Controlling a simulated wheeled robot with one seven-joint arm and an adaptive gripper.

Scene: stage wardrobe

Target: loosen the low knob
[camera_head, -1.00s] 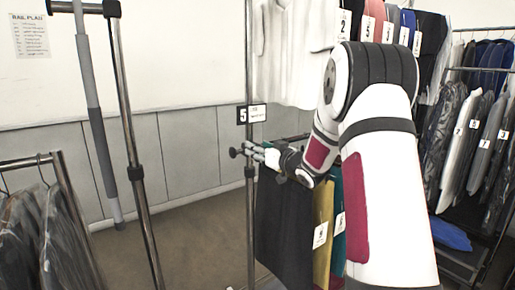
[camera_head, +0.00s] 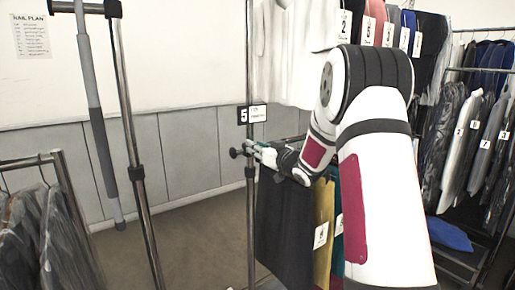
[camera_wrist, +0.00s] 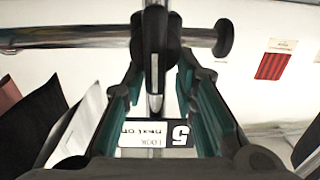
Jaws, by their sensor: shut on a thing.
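The low knob (camera_wrist: 155,42) is a black piece on the upright post, in the top middle of the wrist view, where the post meets a metal rail. My gripper (camera_head: 254,150) reaches the post from the right in the head view, just below the number 5 label. In the wrist view its green-lined fingers (camera_wrist: 158,65) stand on either side of the knob and are shut on it. My fingers partly hide the knob in the head view. A black round end (camera_wrist: 222,38) sticks out beside the post.
The number 5 label (camera_head: 252,114) is on the post (camera_head: 250,210), close to my fingers. Dark and yellow garments (camera_head: 284,225) hang below my wrist, and white ones (camera_head: 290,50) above. A rack with a grey bar (camera_head: 97,130) stands left. Floor between is clear.

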